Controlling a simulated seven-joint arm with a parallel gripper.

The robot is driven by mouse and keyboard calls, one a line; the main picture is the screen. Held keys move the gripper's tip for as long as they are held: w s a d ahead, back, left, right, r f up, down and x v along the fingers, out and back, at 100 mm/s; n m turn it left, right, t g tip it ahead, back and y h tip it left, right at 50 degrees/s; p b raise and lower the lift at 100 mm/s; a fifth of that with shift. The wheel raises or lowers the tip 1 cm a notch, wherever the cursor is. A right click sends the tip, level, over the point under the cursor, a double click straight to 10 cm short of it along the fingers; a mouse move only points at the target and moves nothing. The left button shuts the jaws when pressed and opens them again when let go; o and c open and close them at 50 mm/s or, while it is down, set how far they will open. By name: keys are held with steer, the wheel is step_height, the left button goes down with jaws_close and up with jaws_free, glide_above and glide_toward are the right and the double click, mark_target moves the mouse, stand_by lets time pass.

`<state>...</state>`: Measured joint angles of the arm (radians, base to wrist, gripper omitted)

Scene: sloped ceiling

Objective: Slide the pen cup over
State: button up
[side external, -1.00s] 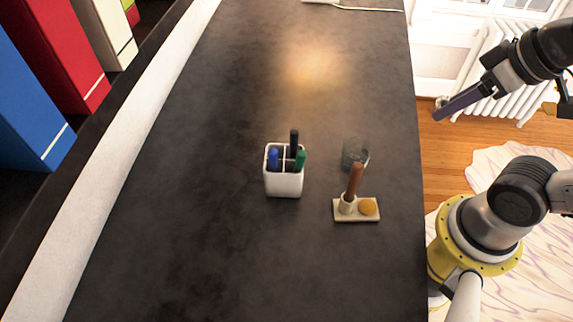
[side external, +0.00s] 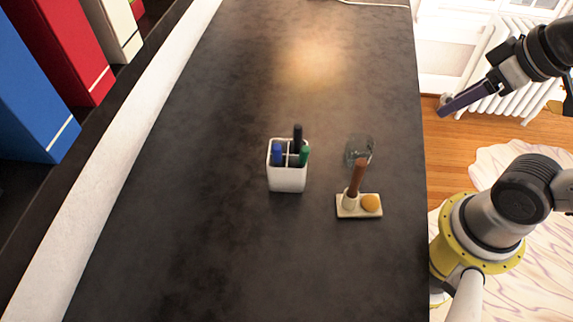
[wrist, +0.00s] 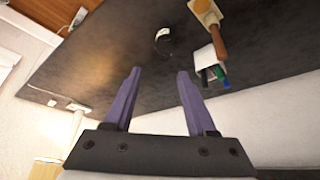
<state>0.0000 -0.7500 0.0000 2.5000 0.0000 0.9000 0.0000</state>
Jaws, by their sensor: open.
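The pen cup (side external: 287,179) is a white, square, divided holder standing upright on the dark tabletop, with a blue, a black and a green pen in it. It also shows in the wrist view (wrist: 204,57), right of the fingers, with the pens pointing toward the lower right. My gripper (side external: 443,110) is in the air beyond the table's right edge, well apart from the cup. In the wrist view my gripper (wrist: 159,72) has its two purple fingers spread wide with nothing between them.
A small pale stand (side external: 350,212) with a brown handle and a yellow disc sits right of the cup. A clear glass (side external: 358,149) stands behind it. A cable (side external: 370,4) lies at the far edge. Binders (side external: 65,60) stand at left. The tabletop left of the cup is clear.

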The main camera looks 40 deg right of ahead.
mark_target(287, 178)
steer(key=shift+w+n, duration=0.15)
steer(key=shift+n, duration=0.15)
steer(key=c, duration=0.4)
steer(key=w+n, duration=0.1)
steer(key=w+a+r+n, duration=0.1)
steer(key=w, duration=0.1)
steer(key=shift+a+r+n+t+y, duration=0.1)
steer(key=shift+r+n+t+y, duration=0.1)
steer(key=shift+n+t+y, duration=0.15)
jaws_close()
steer(key=w+a+f+n+g+y, duration=0.2)
steer(key=w+a+f+n, duration=0.4)
steer(key=w+f, duration=0.3)
steer(key=a+f, duration=0.1)
steer(key=f, duration=0.3)
steer(key=w+a+f+g, duration=0.1)
steer(key=a+f, duration=0.1)
steer(key=f, duration=0.3)
steer(key=w+a+f+g, duration=0.1)
steer(key=f, duration=0.3)
steer(key=shift+a+f, duration=0.2)
steer(key=shift+f, duration=0.15)
steer(key=shift+w+a+f, duration=0.15)
steer(key=shift+w+a, duration=0.85)
steer(key=shift+w, duration=0.05)
steer(key=shift+w+a, duration=0.45)
